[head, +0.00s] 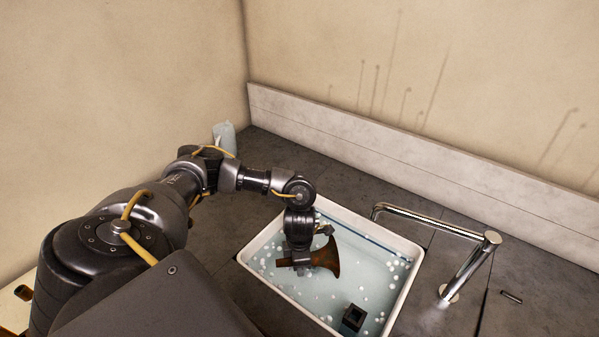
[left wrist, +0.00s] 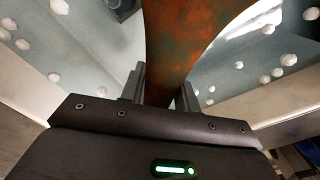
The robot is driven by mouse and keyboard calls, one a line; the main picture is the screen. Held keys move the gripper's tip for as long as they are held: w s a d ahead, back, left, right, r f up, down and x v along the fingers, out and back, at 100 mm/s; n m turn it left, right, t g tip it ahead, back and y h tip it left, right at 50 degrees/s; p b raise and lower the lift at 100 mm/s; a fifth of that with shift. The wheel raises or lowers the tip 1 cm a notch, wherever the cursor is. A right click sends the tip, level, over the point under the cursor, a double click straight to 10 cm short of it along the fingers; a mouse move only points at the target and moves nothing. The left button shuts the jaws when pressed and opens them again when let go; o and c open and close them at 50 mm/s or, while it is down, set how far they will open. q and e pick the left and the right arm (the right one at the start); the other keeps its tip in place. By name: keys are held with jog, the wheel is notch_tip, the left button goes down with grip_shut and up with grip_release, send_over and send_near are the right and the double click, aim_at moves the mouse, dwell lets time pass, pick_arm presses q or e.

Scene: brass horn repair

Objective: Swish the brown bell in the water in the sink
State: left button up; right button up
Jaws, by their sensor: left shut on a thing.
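The brown bell (head: 326,254) is a rusty, flared piece with greenish patches. It is over the white sink (head: 408,275), its flared end toward the right. My left gripper (head: 302,262) is shut on the narrow part of the bell. In the left wrist view the bell (left wrist: 190,45) runs up from between the two fingers of the left gripper (left wrist: 160,92) and widens. The water (head: 372,270) in the sink is pale blue with white bubbles. I cannot tell whether the bell touches the water. My right gripper is not in view.
A chrome faucet (head: 470,262) stands right of the sink, its spout reaching over the back rim. A small dark block (head: 353,318) is in the sink's near part. A pale bottle-like object (head: 225,138) stands at the back left corner. The wall borders the counter (head: 360,180).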

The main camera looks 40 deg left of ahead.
pick_arm(q)
jog(key=shift+f+b, duration=2.4)
jog(key=shift+f, duration=1)
jog(key=shift+d, duration=0.2)
jog(key=shift+w+d+p, duration=0.15)
jog(key=shift+d+p, duration=0.25)
jog(key=shift+d, duration=0.9)
jog(key=shift+a, duration=0.2)
jog(key=shift+s+a+b, duration=0.2)
jog(key=shift+a+b, duration=0.4)
jog(key=shift+a, duration=0.7)
jog(key=shift+d, duration=0.1)
jog(key=shift+w+d+p, duration=0.2)
jog(key=shift+d+p, duration=0.2)
jog(key=shift+d, duration=1)
